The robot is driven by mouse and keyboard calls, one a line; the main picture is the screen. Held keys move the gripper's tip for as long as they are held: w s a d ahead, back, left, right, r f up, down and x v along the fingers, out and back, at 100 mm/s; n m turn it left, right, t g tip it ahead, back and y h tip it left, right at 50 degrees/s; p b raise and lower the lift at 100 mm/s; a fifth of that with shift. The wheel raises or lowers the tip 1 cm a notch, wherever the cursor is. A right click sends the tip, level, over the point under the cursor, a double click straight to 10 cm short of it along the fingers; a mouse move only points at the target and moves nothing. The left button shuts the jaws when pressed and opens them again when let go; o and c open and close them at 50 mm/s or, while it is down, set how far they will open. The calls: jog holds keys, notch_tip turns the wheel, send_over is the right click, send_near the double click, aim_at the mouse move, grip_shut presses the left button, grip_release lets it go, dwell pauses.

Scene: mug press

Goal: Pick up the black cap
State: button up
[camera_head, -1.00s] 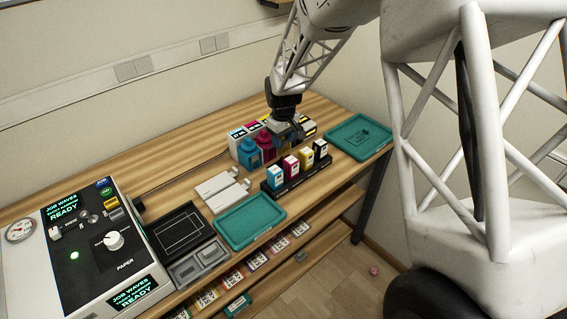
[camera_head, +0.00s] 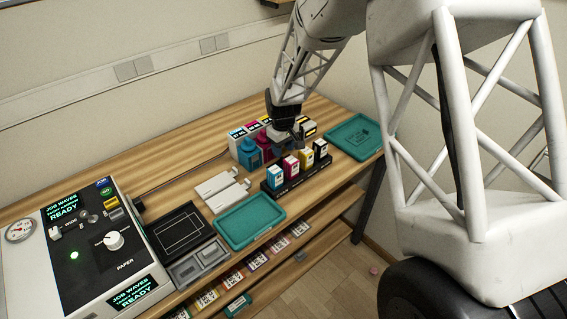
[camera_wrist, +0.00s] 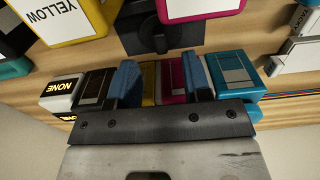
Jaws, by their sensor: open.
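My gripper (camera_head: 291,142) is open over the back of the table, between the row of boxes and the cartridge rack. In the wrist view its two blue fingers (camera_wrist: 162,78) stand apart with nothing seen gripped. A black block with a dark rounded part (camera_wrist: 158,38) lies just beyond the fingertips, roughly in line with the gap. I cannot tell whether that rounded part is the black cap. In the head view my gripper hides that spot. A cyan bottle (camera_head: 250,153) and a magenta bottle (camera_head: 264,142) stand left of my gripper.
A black rack (camera_head: 288,185) in front holds cyan, magenta, yellow and black cartridges. Boxes (camera_wrist: 90,88) stand in a row behind the fingers. Teal trays lie right (camera_head: 357,137) and front left (camera_head: 249,221). White pieces (camera_head: 221,190) and a press (camera_head: 85,245) are further left.

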aim_at(283, 157)
jog(key=shift+s+f, duration=0.1)
jog(key=shift+f, duration=2)
jog(key=shift+c, duration=0.3)
grip_shut()
